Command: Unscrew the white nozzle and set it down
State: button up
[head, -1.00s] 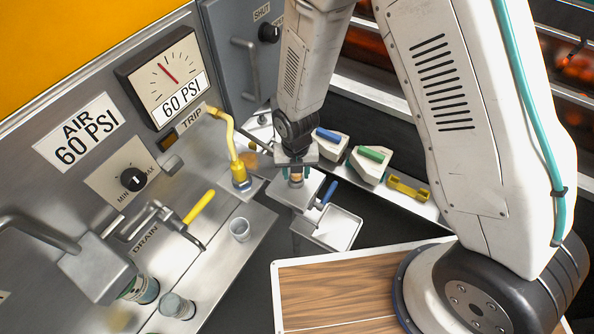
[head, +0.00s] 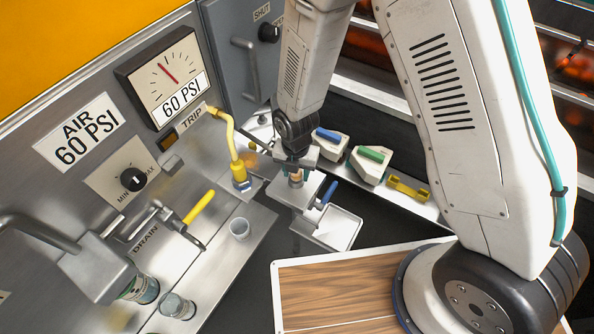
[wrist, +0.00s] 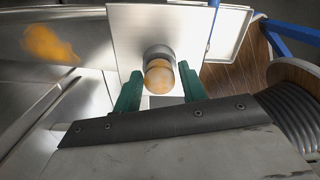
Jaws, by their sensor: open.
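A short round fitting (wrist: 158,72) with a pale grey collar and an orange end stands on a square pale plate (wrist: 126,37) in the wrist view. It may be the white nozzle, but its colour leaves this unsure. My gripper (wrist: 157,84) has two green fingers, one at each side of the fitting, with visible gaps. It is open and holds nothing. In the head view my gripper (head: 297,170) is above the pale plate (head: 284,192), and the fitting is mostly hidden by it.
A shallow square tray (head: 338,230) and a blue lever (head: 328,194) are close by on the right. A yellow hose (head: 232,140) rises at the left. Blue- and green-handled blocks (head: 371,165) are behind, and a wooden board (head: 330,285) is in front.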

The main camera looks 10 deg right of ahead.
jog(key=shift+m, duration=0.7)
jog(key=shift+m, duration=0.8)
jog(key=c, duration=0.5)
jog(key=shift+n, duration=0.9)
jog(key=shift+c, duration=0.2)
jog(key=shift+n, duration=0.8)
